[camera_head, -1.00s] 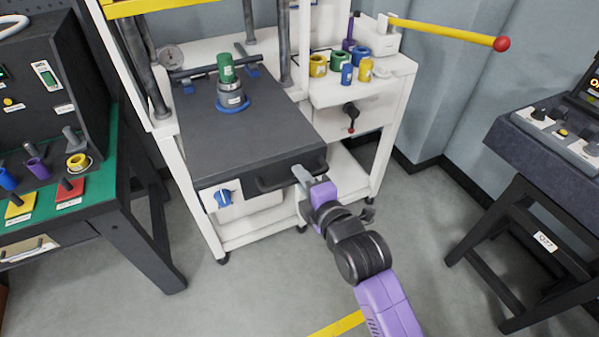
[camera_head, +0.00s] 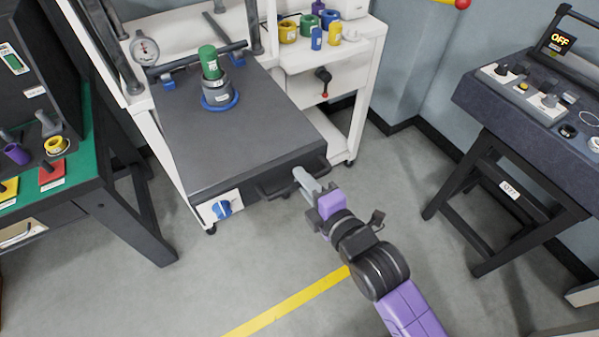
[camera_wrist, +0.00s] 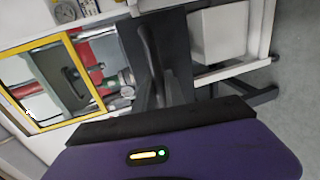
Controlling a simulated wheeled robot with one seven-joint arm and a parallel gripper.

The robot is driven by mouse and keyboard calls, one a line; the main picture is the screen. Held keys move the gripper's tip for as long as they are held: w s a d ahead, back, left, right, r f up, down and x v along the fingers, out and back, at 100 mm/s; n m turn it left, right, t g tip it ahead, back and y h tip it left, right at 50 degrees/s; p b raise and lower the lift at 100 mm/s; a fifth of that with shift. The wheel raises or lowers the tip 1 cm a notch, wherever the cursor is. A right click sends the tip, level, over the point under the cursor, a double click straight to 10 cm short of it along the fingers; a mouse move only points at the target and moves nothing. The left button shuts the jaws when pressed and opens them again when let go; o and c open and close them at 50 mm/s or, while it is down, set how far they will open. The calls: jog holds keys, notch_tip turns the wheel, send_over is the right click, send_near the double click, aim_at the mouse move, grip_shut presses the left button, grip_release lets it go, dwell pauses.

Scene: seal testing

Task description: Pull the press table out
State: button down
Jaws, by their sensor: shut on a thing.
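The press table (camera_head: 240,137) is a dark grey slab on the white press frame (camera_head: 158,130). It juts out from the frame toward me and covers the frame's lower front. A black bar handle (camera_head: 275,189) runs along its front edge. My gripper (camera_head: 303,178) is shut on the handle near its right end. On the table stands a grey cylinder (camera_head: 216,91) with a green top (camera_head: 209,62) and a blue ring (camera_head: 221,104) at its base. In the wrist view, a dark upright bar fills the middle, and the jaw contact is hard to make out.
A green-topped bench (camera_head: 88,150) stands close on the left. A dark control desk (camera_head: 510,105) stands on the right. A white side shelf (camera_head: 345,50) holds several coloured rings. The floor (camera_head: 200,290) in front is clear, with a yellow line (camera_head: 290,303).

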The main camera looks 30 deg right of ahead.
jog(key=shift+s+f, duration=0.15)
jog(key=shift+s, duration=0.1)
jog(key=c, duration=1.4)
grip_release()
jog(key=v, duration=0.7)
jog(key=shift+s+b, duration=0.35)
jog(key=shift+s, duration=0.05)
